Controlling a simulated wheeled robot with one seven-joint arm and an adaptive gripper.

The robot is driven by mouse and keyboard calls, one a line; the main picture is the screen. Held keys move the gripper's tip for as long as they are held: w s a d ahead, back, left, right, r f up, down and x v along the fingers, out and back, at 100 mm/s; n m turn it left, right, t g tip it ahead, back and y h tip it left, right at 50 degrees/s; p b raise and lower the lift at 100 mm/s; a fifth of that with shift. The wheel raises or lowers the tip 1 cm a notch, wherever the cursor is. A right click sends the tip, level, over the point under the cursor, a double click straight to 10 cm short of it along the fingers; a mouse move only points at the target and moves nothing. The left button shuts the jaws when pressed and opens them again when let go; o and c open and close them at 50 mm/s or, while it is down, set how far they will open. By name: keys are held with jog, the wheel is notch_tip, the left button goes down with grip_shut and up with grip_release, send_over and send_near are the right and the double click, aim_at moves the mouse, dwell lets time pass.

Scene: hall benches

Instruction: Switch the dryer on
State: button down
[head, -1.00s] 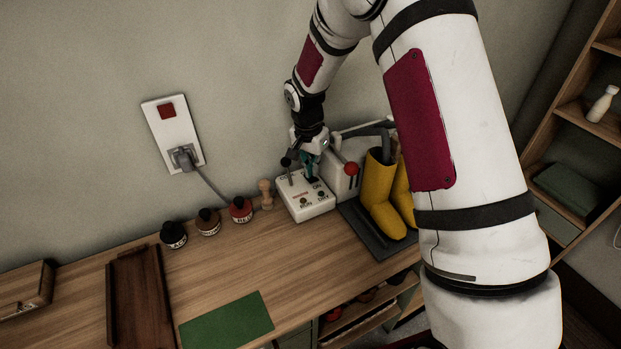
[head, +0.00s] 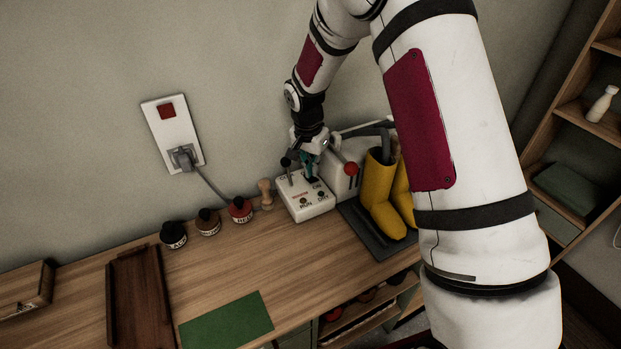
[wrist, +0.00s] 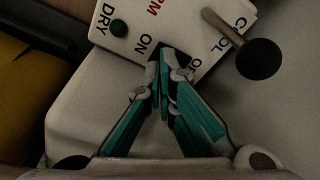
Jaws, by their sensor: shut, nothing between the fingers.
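The dryer (head: 342,188) is a white unit at the wall end of the bench, with a hose running to yellow boots (head: 381,208). Its white control panel (head: 308,209) carries small round lamps or buttons and a black-ball lever (head: 286,162). My gripper (head: 311,177) is shut and empty. Its teal fingertips (wrist: 168,72) are at a dark switch area between ON and the partly covered OFF, which they mostly hide. I cannot tell the switch's position.
A red-ball lever (head: 351,169) stands just right of my gripper. A wall socket (head: 173,134) with red switch and plug is at left. Several small pots, including a red one (head: 241,210), and a wooden peg (head: 266,194) stand left of the panel.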

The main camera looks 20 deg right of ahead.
aim_at(313, 180)
jog(key=shift+f, duration=0.3)
dwell(0.4)
jog(key=shift+r, duration=0.1)
notch_tip(313, 180, up, 7)
jog(key=shift+p, duration=0.45)
dwell(0.3)
jog(key=shift+s, duration=0.1)
dwell(0.4)
